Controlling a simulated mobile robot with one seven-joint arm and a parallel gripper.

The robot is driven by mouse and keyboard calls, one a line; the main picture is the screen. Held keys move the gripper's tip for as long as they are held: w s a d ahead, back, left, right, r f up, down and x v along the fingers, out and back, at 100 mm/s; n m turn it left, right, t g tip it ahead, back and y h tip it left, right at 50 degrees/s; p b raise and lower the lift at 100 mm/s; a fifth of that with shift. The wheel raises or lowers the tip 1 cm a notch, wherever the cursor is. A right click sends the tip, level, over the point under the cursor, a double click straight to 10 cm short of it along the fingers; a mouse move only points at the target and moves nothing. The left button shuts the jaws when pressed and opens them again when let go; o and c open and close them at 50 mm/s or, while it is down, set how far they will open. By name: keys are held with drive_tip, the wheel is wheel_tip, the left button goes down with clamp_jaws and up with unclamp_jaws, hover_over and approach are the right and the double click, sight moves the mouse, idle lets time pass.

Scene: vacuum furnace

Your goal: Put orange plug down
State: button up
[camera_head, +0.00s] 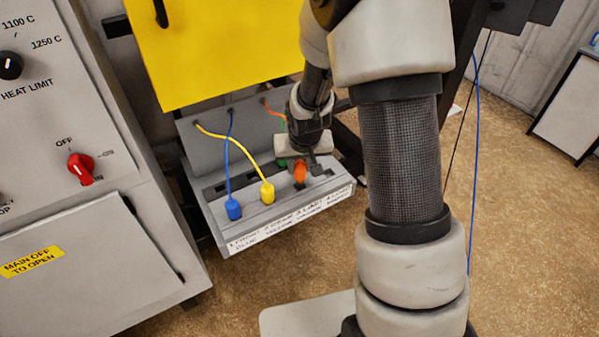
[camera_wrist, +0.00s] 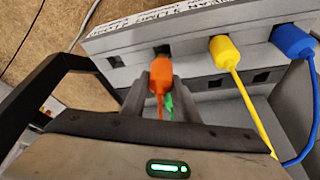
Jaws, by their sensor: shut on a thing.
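The orange plug (camera_head: 300,173) is at the grey socket panel, right of the yellow plug. It also shows in the wrist view (camera_wrist: 160,77), held between the fingers of my gripper (camera_wrist: 147,95), with its orange cable running back toward me. My gripper (camera_head: 307,165) is shut on it in the head view, partly hiding it. The plug's front end is close to a dark socket opening in the panel; I cannot tell whether it is seated. A green cable or plug (camera_wrist: 169,104) shows just behind the orange plug.
The socket panel (camera_head: 290,218) has a yellow plug (camera_head: 267,192) and a blue plug (camera_head: 233,208) to the left of my gripper. A yellow cover (camera_head: 215,50) hangs above. The furnace control cabinet (camera_head: 80,130) stands at the left. Open floor lies at the right.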

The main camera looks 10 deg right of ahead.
sight(300, 174)
wheel_tip(300, 174, down, 3)
drive_tip(key=shift+f+b, duration=0.35)
drive_tip(key=shift+b, duration=0.05)
drive_tip(key=o, duration=1.1)
drive_tip(key=shift+c, duration=0.2)
